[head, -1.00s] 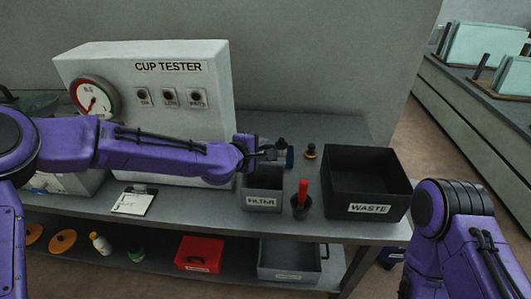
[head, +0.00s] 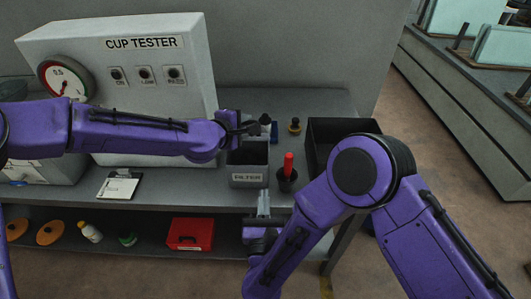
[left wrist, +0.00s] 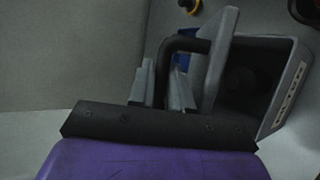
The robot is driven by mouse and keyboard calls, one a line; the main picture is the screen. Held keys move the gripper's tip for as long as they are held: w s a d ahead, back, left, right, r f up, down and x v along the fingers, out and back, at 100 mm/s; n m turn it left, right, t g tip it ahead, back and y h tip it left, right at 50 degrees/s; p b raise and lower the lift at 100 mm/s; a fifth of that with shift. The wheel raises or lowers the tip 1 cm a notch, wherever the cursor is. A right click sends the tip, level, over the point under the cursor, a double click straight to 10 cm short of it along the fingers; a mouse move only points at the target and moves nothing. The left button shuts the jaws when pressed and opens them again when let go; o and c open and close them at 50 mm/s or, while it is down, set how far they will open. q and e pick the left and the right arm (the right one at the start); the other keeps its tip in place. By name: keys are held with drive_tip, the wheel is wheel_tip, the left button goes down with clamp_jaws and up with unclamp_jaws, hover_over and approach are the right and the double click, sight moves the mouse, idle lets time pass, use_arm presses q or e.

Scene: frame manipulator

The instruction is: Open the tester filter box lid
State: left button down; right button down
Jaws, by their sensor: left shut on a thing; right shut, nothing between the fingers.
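The grey filter box (head: 249,178), with a FILTER label on its front, stands on the bench below the tester panel. My left gripper (head: 258,127) is at its back edge. In the left wrist view its fingers (left wrist: 163,82) are shut on the black bent handle (left wrist: 184,45) of the box's grey lid (left wrist: 219,58). The lid is tilted up, and the dark inside of the box (left wrist: 290,90) shows beside it. My right gripper (head: 263,205) is shut and empty, in front of the box near the bench's front edge.
A cup with a red-handled tool (head: 288,175) stands right of the filter box. The black waste bin (head: 345,126) is farther right, partly hidden by my right arm. A small black-and-yellow knob (head: 295,126) is behind. A clipboard (head: 118,185) lies left.

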drive_tip(key=w, duration=0.3)
drive_tip(key=w+r, duration=0.1)
drive_tip(key=w, duration=0.4)
drive_tip(key=shift+w+d+r, duration=0.1)
drive_tip(key=shift+w+r, duration=0.1)
drive_tip(key=shift+w, duration=0.15)
drive_tip(key=shift+w+r, duration=1.35)
drive_tip(key=shift+r, duration=0.3)
